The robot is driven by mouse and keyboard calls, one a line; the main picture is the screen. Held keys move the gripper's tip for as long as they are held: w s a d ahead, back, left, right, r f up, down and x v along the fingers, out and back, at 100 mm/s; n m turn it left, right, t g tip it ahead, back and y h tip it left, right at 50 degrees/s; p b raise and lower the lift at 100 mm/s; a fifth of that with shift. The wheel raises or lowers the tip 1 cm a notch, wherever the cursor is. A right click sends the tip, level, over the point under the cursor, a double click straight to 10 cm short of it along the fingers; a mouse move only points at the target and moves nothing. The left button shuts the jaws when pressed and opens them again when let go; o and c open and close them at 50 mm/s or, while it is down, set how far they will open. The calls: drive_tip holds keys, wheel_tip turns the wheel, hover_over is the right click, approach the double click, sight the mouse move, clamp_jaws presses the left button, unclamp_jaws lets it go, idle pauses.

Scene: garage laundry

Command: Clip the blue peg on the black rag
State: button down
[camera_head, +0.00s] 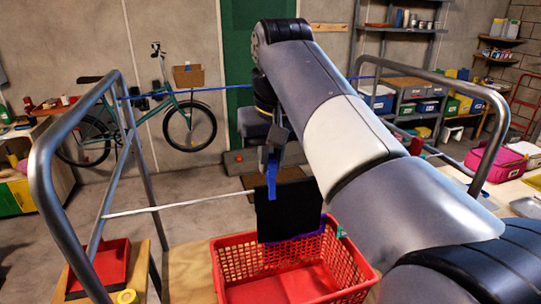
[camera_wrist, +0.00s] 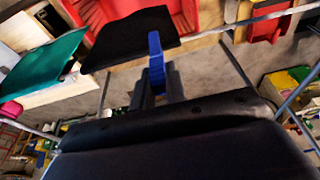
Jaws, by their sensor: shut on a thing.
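The black rag (camera_head: 290,212) hangs at the white line, in front of and above the red basket. It also shows in the wrist view (camera_wrist: 122,38). My gripper (camera_head: 273,152) points down above the rag's left part and is shut on the blue peg (camera_head: 271,180). In the wrist view the fingers (camera_wrist: 163,86) hold the peg's near end, and the blue peg (camera_wrist: 155,52) overlaps the rag's edge near one corner. I cannot tell whether its jaws straddle the cloth or are only in front of it.
The white line (camera_head: 180,205) runs from the left metal frame (camera_head: 45,180) to the rag. A red basket (camera_head: 350,285) stands below. A red tray (camera_head: 118,262) is at lower left. A teal cloth (camera_wrist: 45,68) hangs beside the rag in the wrist view. A blue line (camera_head: 215,89) runs behind.

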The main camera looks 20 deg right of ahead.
drive_tip(key=shift+s+b+x, duration=0.25)
drive_tip(key=shift+b+x, duration=0.15)
drive_tip(key=shift+x, duration=0.55)
drive_tip(key=c, duration=1.3)
unclamp_jaws()
drive_tip(key=shift+c, duration=0.2)
drive_tip(key=shift+r, duration=0.1)
drive_tip(key=p+v, duration=0.1)
drive_tip(key=v, duration=0.9)
drive_tip(key=shift+r, duration=0.3)
drive_tip(key=shift+s, duration=0.1)
